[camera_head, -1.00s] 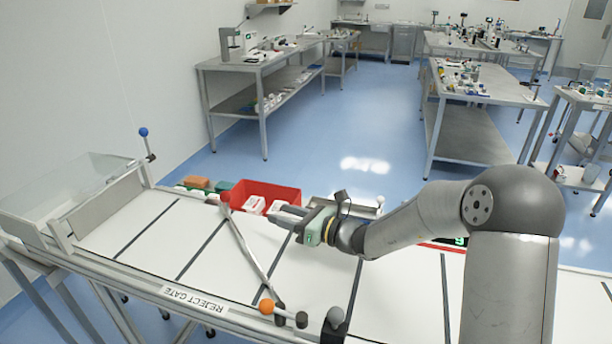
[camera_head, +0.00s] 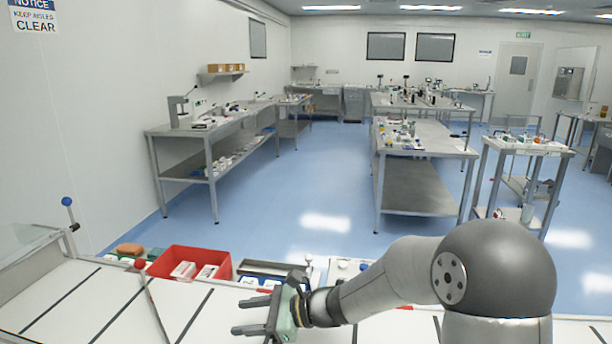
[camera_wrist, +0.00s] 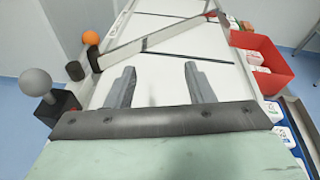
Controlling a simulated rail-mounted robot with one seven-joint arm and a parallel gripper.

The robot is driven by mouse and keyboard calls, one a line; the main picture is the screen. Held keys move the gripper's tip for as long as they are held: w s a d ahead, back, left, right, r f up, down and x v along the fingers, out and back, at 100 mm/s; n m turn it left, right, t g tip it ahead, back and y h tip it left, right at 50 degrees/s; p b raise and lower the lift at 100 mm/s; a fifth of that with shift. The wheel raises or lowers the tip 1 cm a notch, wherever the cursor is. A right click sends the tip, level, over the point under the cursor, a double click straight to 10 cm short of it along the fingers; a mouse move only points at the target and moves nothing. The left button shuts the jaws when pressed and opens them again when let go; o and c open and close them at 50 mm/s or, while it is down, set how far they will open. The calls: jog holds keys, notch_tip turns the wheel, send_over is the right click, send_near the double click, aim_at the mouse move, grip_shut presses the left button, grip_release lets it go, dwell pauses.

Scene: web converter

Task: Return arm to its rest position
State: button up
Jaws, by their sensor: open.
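My gripper (camera_head: 252,316) is open and empty above the white conveyor bed (camera_head: 62,300), with its fingers pointing left in the head view. My grey arm (camera_head: 385,280) reaches in from the lower right, bent at a rounded joint. No object is in the jaws.
A red bin (camera_head: 190,262) with white packs stands behind the bed. The diverter bar (camera_wrist: 160,40) crosses the bed ahead of the fingers. A grey ball knob (camera_wrist: 35,83) and an orange knob (camera_wrist: 91,37) stand at its left edge. Workbenches (camera_head: 425,140) stand farther back.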

jog(key=s+n+h, duration=0.1)
jog(key=s+d+n+g, duration=0.1)
jog(key=s, duration=0.1)
jog(key=s+d+n+h, duration=0.1)
jog(key=s, duration=0.1)
jog(key=shift+s+f+n+g+h, duration=0.1)
jog(key=shift+s+n+g+h, duration=0.2)
jog(key=shift+n, duration=0.1)
jog(key=s+d+n+h, duration=0.1)
jog(key=s+d, duration=0.1)
jog(key=s+d+n+h, duration=0.1)
jog(key=s+d+n, duration=0.1)
jog(key=s+d+n+g+h+p, duration=0.1)
jog(key=s, duration=0.1)
jog(key=shift+s+d+f+n+h, duration=0.3)
jog(key=shift+d+n, duration=0.1)
jog(key=s+d+n+h, duration=0.4)
jog(key=s+d, duration=0.1)
jog(key=d, duration=0.4)
jog(key=s+d+n+t+h+p, duration=0.1)
jog(key=s+d+n+h, duration=0.3)
jog(key=d, duration=0.5)
jog(key=shift+s+n+h, duration=0.3)
jog(key=shift+s+n, duration=0.3)
jog(key=shift+s, duration=0.35)
jog(key=shift+r, duration=0.1)
